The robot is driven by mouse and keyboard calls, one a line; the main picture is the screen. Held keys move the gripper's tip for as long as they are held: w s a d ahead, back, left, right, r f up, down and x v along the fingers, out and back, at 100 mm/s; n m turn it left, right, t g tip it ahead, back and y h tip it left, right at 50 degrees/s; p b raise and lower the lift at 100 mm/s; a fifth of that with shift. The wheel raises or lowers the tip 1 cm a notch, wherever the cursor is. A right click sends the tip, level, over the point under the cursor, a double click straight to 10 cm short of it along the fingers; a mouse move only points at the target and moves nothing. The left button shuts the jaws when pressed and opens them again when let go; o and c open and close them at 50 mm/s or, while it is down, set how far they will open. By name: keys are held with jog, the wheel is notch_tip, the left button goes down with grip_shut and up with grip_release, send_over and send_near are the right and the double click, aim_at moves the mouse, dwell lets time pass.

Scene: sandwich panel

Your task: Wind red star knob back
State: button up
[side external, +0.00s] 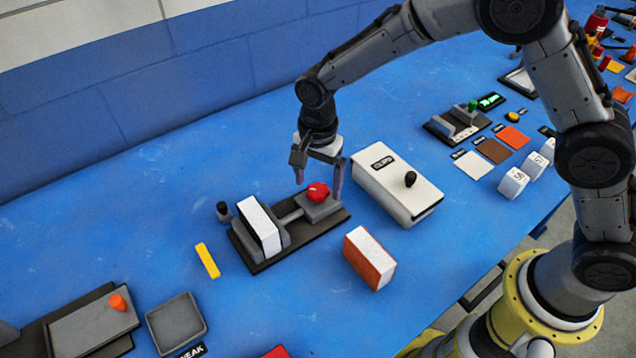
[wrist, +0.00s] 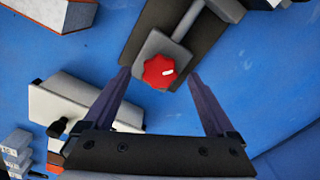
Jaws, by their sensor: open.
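The red star knob (side external: 318,192) sits on a grey block at the right end of a dark base plate (side external: 338,218). A grey rod (side external: 291,216) runs from that block to grey jaws holding a white block (side external: 260,227). My gripper (side external: 319,182) is open above the knob, pointing down. In the wrist view the red knob (wrist: 159,72) shows a white mark and lies between and just ahead of the fingertips of my gripper (wrist: 158,75). The fingers look apart from the knob, one on each side, with nothing held.
A white box with a black knob (side external: 398,187) stands close right of the plate. A red-and-white block (side external: 369,258) stands in front. A yellow bar (side external: 207,261) and a grey tray (side external: 176,322) lie to the left.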

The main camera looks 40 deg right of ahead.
jog(key=shift+f, duration=0.6)
jog(key=c, duration=1.4)
